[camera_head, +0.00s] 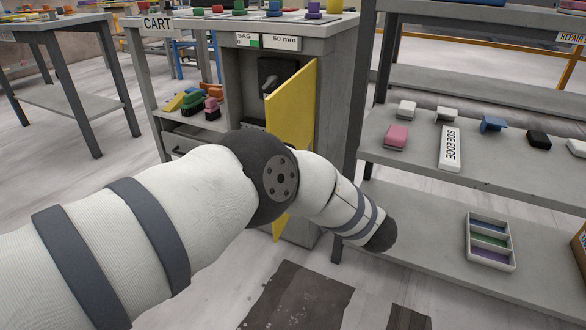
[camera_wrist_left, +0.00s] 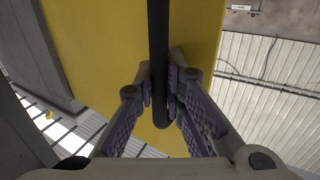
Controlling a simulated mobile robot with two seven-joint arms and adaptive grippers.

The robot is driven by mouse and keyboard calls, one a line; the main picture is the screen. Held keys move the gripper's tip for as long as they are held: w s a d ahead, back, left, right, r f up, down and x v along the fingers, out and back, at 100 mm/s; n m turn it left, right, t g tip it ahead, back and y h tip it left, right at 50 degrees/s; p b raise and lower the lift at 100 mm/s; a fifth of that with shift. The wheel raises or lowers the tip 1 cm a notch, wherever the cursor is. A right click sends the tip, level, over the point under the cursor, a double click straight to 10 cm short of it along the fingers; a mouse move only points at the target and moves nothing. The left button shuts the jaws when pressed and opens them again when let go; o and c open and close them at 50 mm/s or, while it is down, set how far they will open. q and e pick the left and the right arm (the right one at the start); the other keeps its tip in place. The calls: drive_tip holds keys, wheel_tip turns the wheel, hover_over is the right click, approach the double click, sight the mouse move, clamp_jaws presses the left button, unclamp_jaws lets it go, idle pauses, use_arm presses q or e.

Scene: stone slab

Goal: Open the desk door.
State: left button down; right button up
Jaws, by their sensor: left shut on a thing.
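The yellow desk door (camera_head: 292,105) stands swung out from the grey cart-like desk (camera_head: 230,62), which shows an open compartment behind it. The lower part of the door is partly hidden by my left arm in the head view. In the left wrist view, the yellow door panel (camera_wrist_left: 100,50) fills much of the picture, with a long black bar handle (camera_wrist_left: 158,30) running down it. My left gripper (camera_wrist_left: 160,92) has its purple-padded fingers on both sides of this handle and is shut on it. The head view hides this gripper. My right gripper is in neither view.
Inside the compartment is a black fixture (camera_head: 277,75) with a grey lever. Colored blocks (camera_head: 200,102) lie on an open shelf left of it. A grey shelf rack (camera_head: 440,165) with small blocks stands close on the right. Floor with dark mats (camera_head: 297,298) lies in front.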

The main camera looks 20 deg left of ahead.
use_arm(q)
drive_tip(key=shift+s+f, duration=0.15)
drive_tip(key=c, duration=1.9)
unclamp_jaws()
drive_tip(key=v, duration=1.2)
